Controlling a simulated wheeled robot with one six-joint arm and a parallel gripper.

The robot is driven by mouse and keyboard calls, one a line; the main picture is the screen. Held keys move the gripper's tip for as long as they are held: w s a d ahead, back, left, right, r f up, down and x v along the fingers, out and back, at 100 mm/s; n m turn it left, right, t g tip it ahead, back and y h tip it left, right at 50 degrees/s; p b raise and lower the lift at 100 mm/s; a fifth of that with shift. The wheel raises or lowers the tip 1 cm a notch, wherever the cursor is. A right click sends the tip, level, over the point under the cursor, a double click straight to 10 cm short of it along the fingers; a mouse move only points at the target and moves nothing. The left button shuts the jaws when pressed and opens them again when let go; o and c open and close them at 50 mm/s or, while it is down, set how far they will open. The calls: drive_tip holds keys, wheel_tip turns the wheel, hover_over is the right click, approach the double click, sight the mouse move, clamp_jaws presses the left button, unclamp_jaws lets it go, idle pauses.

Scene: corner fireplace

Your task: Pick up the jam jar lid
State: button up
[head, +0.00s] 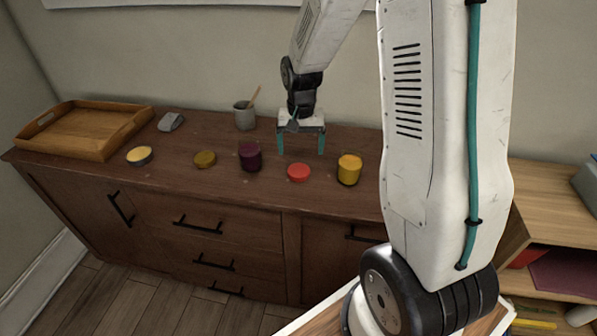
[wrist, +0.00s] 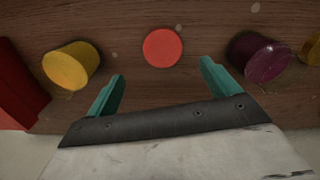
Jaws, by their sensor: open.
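A flat, round red lid (head: 298,172) lies on the brown sideboard top, near its front edge. It also shows in the wrist view (wrist: 163,47), at top centre. A dark purple jar (head: 250,157) stands to its left in the head view. A yellow jar (head: 349,169) stands to its right. My gripper (head: 300,152) is open and empty, teal fingers pointing down, above the sideboard and close to the red lid. In the wrist view the gripper's fingers (wrist: 161,70) are apart, with the lid just beyond the gap between their tips.
An olive-yellow disc (head: 205,159) and a low tin with a pale yellow top (head: 140,156) lie further left. A wooden tray (head: 61,142), a grey object (head: 171,122) and a grey cup with a stick (head: 244,117) stand towards the back. Bare wood surrounds the lid.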

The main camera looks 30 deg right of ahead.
sight(299, 170)
drive_tip(key=f, duration=0.7)
drive_tip(key=shift+a+f, duration=0.2)
drive_tip(key=shift+a, duration=0.1)
drive_tip(key=c, duration=1.1)
